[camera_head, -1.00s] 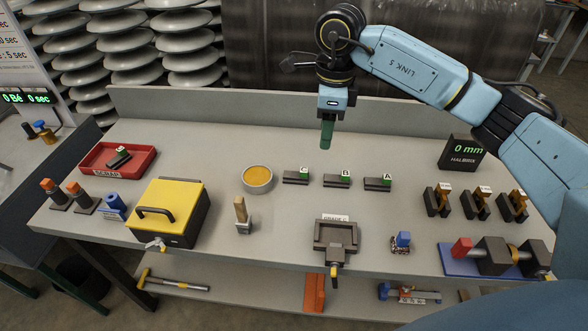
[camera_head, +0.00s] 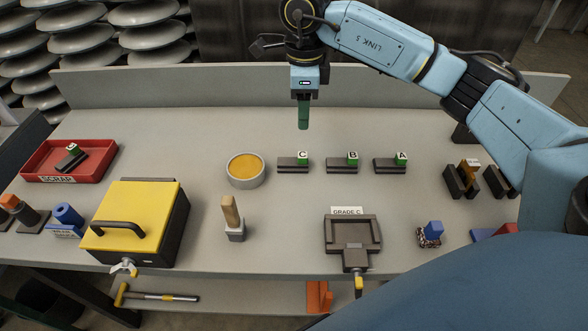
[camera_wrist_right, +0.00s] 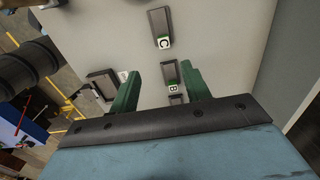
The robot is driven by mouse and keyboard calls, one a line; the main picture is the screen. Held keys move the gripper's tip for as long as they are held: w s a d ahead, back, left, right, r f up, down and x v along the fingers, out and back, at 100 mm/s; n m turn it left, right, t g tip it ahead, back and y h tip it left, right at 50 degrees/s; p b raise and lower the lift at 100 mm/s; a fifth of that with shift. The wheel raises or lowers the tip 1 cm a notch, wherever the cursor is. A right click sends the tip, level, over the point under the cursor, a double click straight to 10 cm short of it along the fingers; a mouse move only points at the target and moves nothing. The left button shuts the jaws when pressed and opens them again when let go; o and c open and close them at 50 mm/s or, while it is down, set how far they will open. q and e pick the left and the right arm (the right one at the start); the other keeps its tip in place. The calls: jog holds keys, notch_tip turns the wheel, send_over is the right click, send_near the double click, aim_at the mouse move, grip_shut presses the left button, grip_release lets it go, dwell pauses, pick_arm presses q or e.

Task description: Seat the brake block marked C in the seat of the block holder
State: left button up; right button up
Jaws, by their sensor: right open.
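The brake block marked C (camera_head: 291,164) lies on the bench, a dark bar with a green-sided, white-topped letter cube at its right end. It also shows in the right wrist view (camera_wrist_right: 158,24), ahead of the fingers. The block holder (camera_head: 352,235) is a dark frame with an empty-looking seat, labelled GRADE C, with a yellow-handled clamp at its front. My right gripper (camera_head: 303,116) hangs above and behind block C, pointing down. In the right wrist view its green fingers (camera_wrist_right: 160,90) are spread and empty. My left gripper is out of view.
Block B (camera_head: 338,165) and block A (camera_head: 389,165) lie in a row right of C. A round tin (camera_head: 246,171) stands just left of C. A wooden-handled brush (camera_head: 232,218) and a yellow-lidded box (camera_head: 135,222) stand nearer. A red scrap tray (camera_head: 98,168) holds another block.

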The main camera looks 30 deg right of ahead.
send_over(302, 154)
jog(key=f, duration=0.5)
jog(key=f+b, duration=0.1)
jog(key=f, duration=0.2)
jog(key=shift+s+a, duration=0.2)
jog(key=shift+s, duration=0.1)
jog(key=shift+f, duration=0.55)
jog(key=f, duration=0.4)
jog(key=shift+w+d+f+b, duration=0.1)
jog(key=shift+w+d+b, duration=0.15)
jog(key=shift+b, duration=0.15)
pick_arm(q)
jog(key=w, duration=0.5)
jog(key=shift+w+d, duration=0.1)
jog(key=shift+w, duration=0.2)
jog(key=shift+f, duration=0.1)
pick_arm(e)
grip_shut()
